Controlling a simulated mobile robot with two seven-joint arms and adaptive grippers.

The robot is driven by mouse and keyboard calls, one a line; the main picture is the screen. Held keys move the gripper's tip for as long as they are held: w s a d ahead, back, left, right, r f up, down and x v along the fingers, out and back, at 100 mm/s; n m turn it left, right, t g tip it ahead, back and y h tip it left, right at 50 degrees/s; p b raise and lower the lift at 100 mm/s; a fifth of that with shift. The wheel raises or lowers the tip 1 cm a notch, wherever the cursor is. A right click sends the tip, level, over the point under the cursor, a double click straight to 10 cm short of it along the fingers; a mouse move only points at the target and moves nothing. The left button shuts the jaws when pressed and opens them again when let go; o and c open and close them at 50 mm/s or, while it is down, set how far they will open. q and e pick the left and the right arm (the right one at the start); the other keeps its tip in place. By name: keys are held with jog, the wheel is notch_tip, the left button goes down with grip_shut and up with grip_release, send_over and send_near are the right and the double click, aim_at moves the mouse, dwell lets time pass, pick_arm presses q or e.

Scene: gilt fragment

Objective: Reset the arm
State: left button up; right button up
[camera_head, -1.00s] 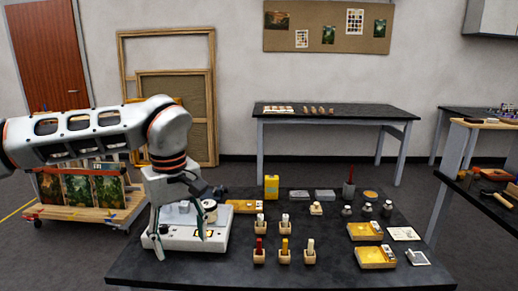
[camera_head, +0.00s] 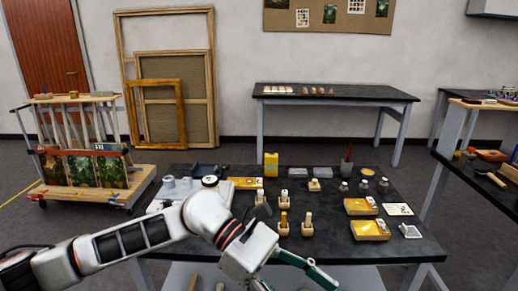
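My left arm comes in from the lower left and crosses in front of the dark table (camera_head: 425,246). My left gripper (camera_head: 295,284) hangs low at the table's front edge. Its two fingers are spread apart and no object shows between them; the tips run close to the bottom of the picture. My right arm and gripper are not in view. The white box-shaped device (camera_head: 160,203) at the table's left is partly hidden behind my arm.
Small wooden holders with brushes or sticks (camera_head: 307,226) stand mid-table. A cart with paintings (camera_head: 88,168) is at the left.

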pick_arm(q)
jog(key=w+d+r+n+t+h, duration=0.2)
jog(key=w+r+n+t+h, duration=0.3)
jog(key=n+h, duration=0.7)
jog(key=w+a+f+n+t+y, duration=0.5)
jog(key=n+t, duration=0.4)
jog(key=n, duration=0.4)
jog(key=w+a+f+n+t+y, duration=0.35)
jog(key=a+f+n+t, duration=0.45)
jog(key=n, duration=0.6)
jog(key=s+a+f+n+y, duration=0.2)
jog(key=a+f+n+y, duration=0.2)
jog(key=f, duration=0.3)
jog(key=s+a+f+n+y, duration=0.1)
jog(key=a+f+n+y, duration=0.3)
jog(key=f+n, duration=0.15)
jog(key=s+a+f+n+g+y, duration=0.2)
jog(key=s+a+f, duration=0.3)
jog(key=f, duration=0.3)
jog(key=s+a+f+n+g+y, duration=0.2)
jog(key=s+a+f+n, duration=0.3)
jog(key=s+f, duration=0.3)
jog(key=shift+s+a+f, duration=0.25)
jog(key=shift+f, duration=0.25)
